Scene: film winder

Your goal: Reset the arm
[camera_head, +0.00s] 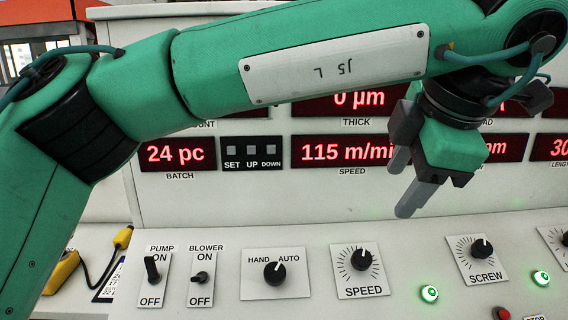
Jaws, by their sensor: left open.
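My left arm (300,62) is green and spans the top of the head view from the left edge to the upper right. It covers part of the panel's upper displays. My left gripper (404,186) hangs at the arm's end, right of centre, with its grey fingers pointing down and left. The fingers are apart with nothing between them. The gripper appears in front of the SPEED display (340,152), which reads 115, and hides its right end. My right gripper is not in view.
Below is a sloped console with a PUMP switch (152,270), a BLOWER switch (201,277), a HAND/AUTO knob (274,273), a SPEED knob (361,259) and a SCREW knob (481,249). Lit green buttons (429,294) sit at right. A yellow device (62,272) with a cable lies at left.

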